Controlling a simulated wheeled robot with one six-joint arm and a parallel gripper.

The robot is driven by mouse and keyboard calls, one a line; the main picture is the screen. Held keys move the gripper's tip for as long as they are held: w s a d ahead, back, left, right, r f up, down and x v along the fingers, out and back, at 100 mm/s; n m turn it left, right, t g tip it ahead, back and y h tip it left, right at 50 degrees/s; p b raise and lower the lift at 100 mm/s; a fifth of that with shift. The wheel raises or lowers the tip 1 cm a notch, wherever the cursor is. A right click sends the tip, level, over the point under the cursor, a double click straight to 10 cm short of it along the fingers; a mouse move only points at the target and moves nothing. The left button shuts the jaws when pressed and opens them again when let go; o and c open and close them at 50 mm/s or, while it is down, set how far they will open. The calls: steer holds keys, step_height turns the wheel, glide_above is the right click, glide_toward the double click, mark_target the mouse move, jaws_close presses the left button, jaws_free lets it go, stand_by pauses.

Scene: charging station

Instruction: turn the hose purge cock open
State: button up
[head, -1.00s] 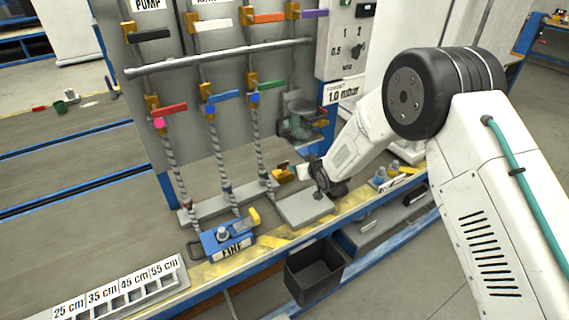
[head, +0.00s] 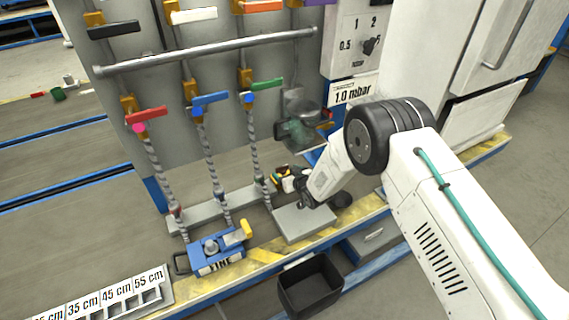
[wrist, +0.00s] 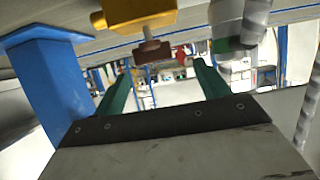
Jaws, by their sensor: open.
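My gripper (wrist: 163,82) is open, its two green fingers spread with nothing between their tips. In the wrist view a yellow fitting (wrist: 138,12) with a brown knob or handle (wrist: 151,51) hangs just above the gap between the fingers, apart from them as far as I can see; it may be the purge cock. In the head view my gripper (head: 279,181) is low in front of the panel, mostly hidden behind my wrist.
Three striped hoses (head: 207,160) hang left of my gripper, under red (head: 146,114), blue (head: 210,98) and green (head: 266,84) handles. A grey plate (head: 303,224) lies below my wrist. A black bin (head: 310,287) is in front. A blue post (wrist: 45,75) stands left in the wrist view.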

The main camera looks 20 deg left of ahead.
mark_target(283, 167)
steer(key=x, duration=0.5)
steer(key=shift+w+d, duration=0.35)
steer(key=shift+w, duration=0.05)
steer(key=shift+w+a+f, duration=0.25)
steer(key=shift+w+a, duration=0.15)
steer(key=shift+a, duration=0.1)
steer(key=c, duration=1)
